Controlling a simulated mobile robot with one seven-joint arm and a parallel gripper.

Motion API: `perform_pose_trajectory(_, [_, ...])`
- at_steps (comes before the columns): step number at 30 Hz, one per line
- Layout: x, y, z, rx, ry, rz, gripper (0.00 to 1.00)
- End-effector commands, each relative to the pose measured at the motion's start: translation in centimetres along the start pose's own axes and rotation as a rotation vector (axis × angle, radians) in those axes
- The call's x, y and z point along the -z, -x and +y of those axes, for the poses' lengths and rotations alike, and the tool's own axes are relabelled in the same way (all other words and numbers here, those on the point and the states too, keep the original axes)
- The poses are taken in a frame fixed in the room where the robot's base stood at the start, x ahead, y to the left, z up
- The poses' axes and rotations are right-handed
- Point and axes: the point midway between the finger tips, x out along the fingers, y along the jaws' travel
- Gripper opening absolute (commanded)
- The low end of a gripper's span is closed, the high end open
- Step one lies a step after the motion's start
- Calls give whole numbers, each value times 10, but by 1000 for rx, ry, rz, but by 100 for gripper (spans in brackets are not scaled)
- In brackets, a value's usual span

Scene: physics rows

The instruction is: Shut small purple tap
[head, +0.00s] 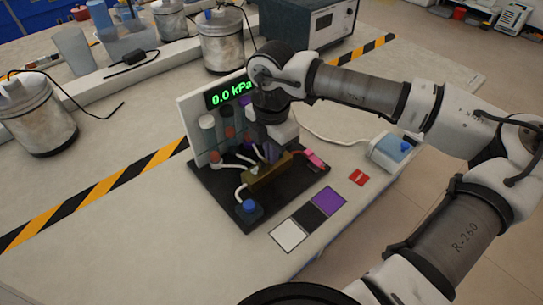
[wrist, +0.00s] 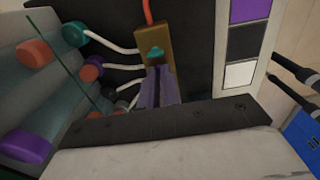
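The brass valve block (head: 268,174) sits on a black base in front of a white panel with a 0.0 kPa display (head: 228,93). In the wrist view, a small teal tap (wrist: 155,53) stands on the brass block (wrist: 152,30). I cannot make out a small purple tap on the block; my gripper hides part of it. My gripper (head: 268,152) points down at the block, its tips close to or touching it. In the wrist view, my gripper (wrist: 158,72) shows greyish-purple fingers close together just beside the teal tap. Whether they hold anything is unclear.
White hoses run from the block to tubes with teal, orange and purple caps (wrist: 25,145). A pink-red fitting (head: 314,158) is at the block's right end and a blue knob (head: 249,206) in front. White, black and purple squares (head: 329,200) lie on the table's right.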

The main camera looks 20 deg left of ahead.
Motion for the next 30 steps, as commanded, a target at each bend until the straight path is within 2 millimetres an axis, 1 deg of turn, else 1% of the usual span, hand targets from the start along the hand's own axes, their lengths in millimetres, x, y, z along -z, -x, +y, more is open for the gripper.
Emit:
perform_pose_trajectory(5, [0, -3, 0, 0, -31, -2, 0])
perform_pose_trajectory(9, [-1, -8, 0, 0, -193, -5, 0])
perform_pose_trajectory(15, [-1, -8, 0, 0, -464, -6, 0])
perform_pose_trajectory(18, [0, -5, 0, 0, -560, -4, 0])
perform_pose_trajectory(22, [0, -1, 0, 0, -609, 0, 0])
perform_pose_trajectory(30, [0, -2, 0, 1, -618, 0, 0])
